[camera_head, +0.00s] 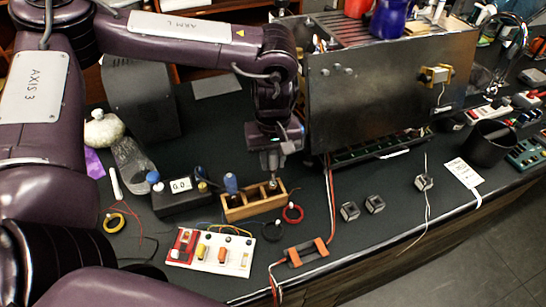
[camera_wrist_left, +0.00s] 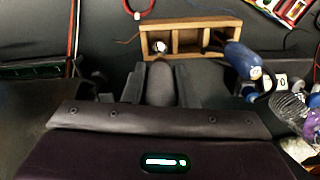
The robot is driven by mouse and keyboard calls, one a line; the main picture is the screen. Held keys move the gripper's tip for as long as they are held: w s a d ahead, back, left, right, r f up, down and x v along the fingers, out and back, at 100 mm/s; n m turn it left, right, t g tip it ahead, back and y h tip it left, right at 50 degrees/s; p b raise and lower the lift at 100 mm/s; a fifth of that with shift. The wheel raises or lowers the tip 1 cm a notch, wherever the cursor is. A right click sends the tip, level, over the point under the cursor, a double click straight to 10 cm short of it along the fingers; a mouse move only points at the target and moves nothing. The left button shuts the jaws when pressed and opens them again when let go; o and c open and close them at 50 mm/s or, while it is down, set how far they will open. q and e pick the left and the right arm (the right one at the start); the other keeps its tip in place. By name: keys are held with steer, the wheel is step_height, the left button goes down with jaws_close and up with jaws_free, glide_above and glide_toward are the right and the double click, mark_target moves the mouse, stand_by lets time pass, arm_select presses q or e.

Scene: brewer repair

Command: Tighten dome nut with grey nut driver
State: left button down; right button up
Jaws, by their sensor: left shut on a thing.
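My left gripper (camera_head: 272,160) points down over the wooden box (camera_head: 240,213) and is shut on a grey, rounded handle, which looks like the grey nut driver (camera_wrist_left: 161,85). The handle sits between the two fingers in the left wrist view, its far end at the near edge of the box (camera_wrist_left: 187,23). I cannot tell whether its tip is still in a compartment. A blue-handled driver (camera_head: 231,184) stands in the box's left part and shows beside the grey handle in the wrist view (camera_wrist_left: 242,58). I cannot make out the dome nut. My right gripper is not in view.
The brewer's metal housing (camera_head: 385,95) stands just right of my left arm, with a brass-coloured fitting (camera_head: 437,75) on its side. A black meter (camera_head: 180,197) stands left of the box, a white switch panel (camera_head: 210,250) in front.

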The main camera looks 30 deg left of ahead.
mark_target(273, 182)
arm_select(q)
steer(key=shift+f, duration=0.15)
steer(key=shift+f+b, duration=0.8)
steer(key=shift+f, duration=0.35)
steer(key=shift+f+b, duration=0.8)
steer(key=shift+f, duration=0.4)
steer(key=c, duration=0.7)
jaws_free()
steer(key=shift+r+p, duration=3.05)
steer(key=shift+r, duration=0.5)
